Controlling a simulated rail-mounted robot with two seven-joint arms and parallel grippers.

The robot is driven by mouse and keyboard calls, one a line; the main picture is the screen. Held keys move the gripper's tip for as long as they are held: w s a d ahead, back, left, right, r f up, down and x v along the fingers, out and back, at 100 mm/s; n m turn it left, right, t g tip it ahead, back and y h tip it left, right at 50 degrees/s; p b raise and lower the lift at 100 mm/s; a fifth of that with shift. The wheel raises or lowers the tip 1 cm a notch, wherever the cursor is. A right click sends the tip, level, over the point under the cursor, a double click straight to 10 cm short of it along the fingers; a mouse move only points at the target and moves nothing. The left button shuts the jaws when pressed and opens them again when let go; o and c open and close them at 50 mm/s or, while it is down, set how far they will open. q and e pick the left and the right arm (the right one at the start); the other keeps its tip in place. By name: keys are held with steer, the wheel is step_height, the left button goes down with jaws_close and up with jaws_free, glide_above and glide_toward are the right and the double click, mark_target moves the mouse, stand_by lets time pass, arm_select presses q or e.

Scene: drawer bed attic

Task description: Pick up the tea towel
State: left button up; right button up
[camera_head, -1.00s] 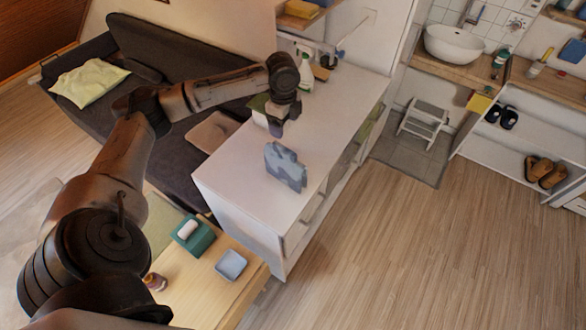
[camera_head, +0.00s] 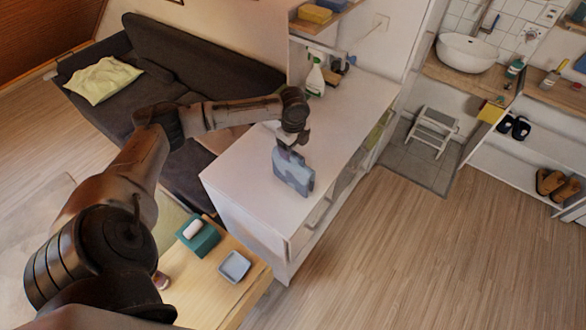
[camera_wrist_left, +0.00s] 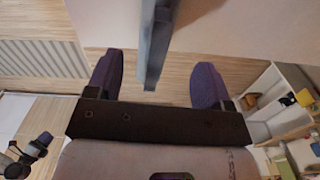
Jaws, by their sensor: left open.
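A blue-grey patterned cloth (camera_head: 293,172), which looks like the tea towel, stands upright on the white counter (camera_head: 250,185). In the left wrist view the tea towel (camera_wrist_left: 153,45) shows as a thin upright edge between the fingers, with a gap on both sides. My left gripper (camera_head: 288,147) is at the top of the towel in the head view. The fingers, seen in the left wrist view (camera_wrist_left: 157,82), are spread wide and hold nothing. The arm's end hides part of the towel's upper edge.
A spray bottle (camera_head: 315,76) stands at the counter's back. A wooden table (camera_head: 215,285) with a teal box (camera_head: 199,238) and a small blue tray (camera_head: 234,266) is in front. A dark sofa (camera_head: 200,60) with a pale yellow-green cushion or cloth (camera_head: 103,80) is behind left.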

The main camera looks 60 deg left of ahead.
mark_target(293, 168)
arm_select(q)
steer(key=f, duration=0.5)
steer(key=shift+s+d, duration=0.25)
steer(key=c, duration=1.2)
steer(key=shift+r, duration=0.1)
steer(key=shift+c, duration=0.2)
